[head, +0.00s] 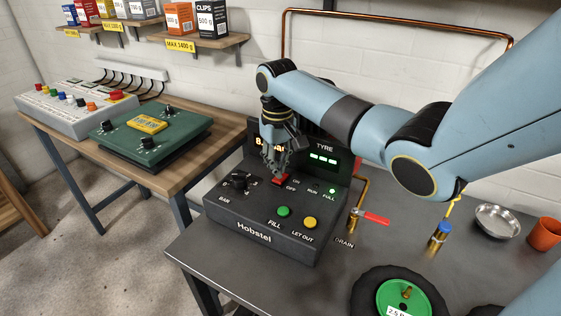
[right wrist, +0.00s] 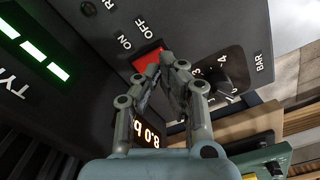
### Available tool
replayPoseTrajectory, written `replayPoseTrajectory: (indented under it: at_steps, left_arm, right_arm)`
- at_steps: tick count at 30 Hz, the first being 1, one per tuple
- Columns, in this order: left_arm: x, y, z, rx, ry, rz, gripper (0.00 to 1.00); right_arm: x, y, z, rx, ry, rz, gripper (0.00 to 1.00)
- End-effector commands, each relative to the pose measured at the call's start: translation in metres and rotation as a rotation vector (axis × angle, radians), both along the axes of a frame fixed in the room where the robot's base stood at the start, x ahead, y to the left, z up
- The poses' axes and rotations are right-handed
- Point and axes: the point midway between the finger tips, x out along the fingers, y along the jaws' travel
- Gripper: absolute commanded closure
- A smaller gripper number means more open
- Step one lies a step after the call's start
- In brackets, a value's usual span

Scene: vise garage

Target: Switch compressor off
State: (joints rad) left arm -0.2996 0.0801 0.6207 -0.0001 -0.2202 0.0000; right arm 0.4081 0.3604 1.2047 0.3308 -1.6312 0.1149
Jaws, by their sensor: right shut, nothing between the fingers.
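The compressor (head: 254,230) is a dark grey box marked Hobstel on the metal bench. Its red switch (head: 283,180) sits beside the ON and OFF labels; it also shows in the right wrist view (right wrist: 146,57). My right gripper (head: 274,171) is shut and empty, with its fingertips at the red switch. In the right wrist view the fingertips (right wrist: 172,62) partly cover the switch, and I cannot tell whether they touch it or which way it is tipped. The display (right wrist: 149,138) reads 8.0. My left gripper is not in view.
The pressure knob (head: 239,180), green FILL button (head: 283,211) and yellow LET OUT button (head: 309,222) are close by. A red drain lever (head: 376,217) stands right of the box. A wheel (head: 362,290) lies in front. A wooden table (head: 190,173) is at left.

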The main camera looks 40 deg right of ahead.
Motion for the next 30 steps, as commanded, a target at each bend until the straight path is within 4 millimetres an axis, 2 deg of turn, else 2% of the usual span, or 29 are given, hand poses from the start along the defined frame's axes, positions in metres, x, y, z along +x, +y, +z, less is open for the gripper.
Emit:
replayPoseTrajectory:
  at_steps: [30]
  left_arm:
    - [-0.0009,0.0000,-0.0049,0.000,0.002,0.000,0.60]
  right_arm:
    - [0.0001,0.0001,-0.0097,0.000,0.000,0.000,1.00]
